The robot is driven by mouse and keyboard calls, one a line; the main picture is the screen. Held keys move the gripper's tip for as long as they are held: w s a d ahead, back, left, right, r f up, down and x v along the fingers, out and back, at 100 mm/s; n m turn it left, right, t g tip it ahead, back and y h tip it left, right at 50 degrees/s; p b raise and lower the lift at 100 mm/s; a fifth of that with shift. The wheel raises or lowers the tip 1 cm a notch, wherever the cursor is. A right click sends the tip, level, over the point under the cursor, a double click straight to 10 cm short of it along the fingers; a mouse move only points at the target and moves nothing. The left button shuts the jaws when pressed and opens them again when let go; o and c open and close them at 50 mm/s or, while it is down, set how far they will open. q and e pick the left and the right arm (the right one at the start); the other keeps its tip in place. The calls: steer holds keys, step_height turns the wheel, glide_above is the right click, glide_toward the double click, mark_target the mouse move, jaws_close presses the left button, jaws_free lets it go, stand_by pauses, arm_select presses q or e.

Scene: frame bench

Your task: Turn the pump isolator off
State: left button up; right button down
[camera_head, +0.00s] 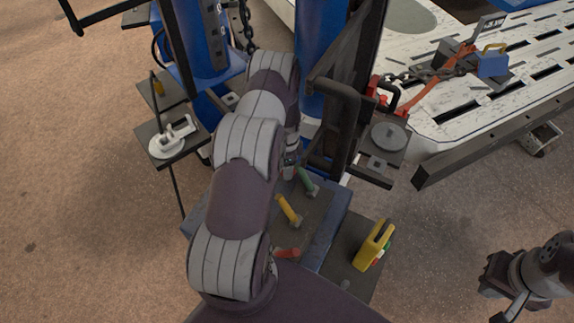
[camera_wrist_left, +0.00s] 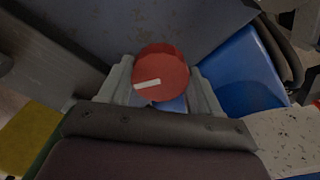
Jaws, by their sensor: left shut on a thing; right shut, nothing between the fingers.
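The pump isolator appears to be the round red knob (camera_wrist_left: 168,68) in the left wrist view, with a short white mark on its face. The mark lies nearly level in that view, tilted slightly up to the right. My left gripper (camera_wrist_left: 160,90) is shut on the knob, one pale finger on each side. In the head view my left arm and a dark frame hide the knob. My right gripper (camera_head: 512,306) is shut and empty at the lower right of the head view, far from the knob.
Yellow (camera_head: 289,210), green (camera_head: 306,181) and red (camera_head: 287,253) handles stand on the bench below my left arm. Open floor surrounds the bench.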

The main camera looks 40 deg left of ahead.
arm_select(q)
steer(key=n+b, duration=0.1)
steer(key=n, duration=0.4)
steer(key=shift+n, duration=0.4)
steer(key=shift+w+r+n, duration=0.1)
steer(key=shift+n, duration=0.2)
steer(key=o, duration=1.1)
steer(key=shift+c, duration=0.2)
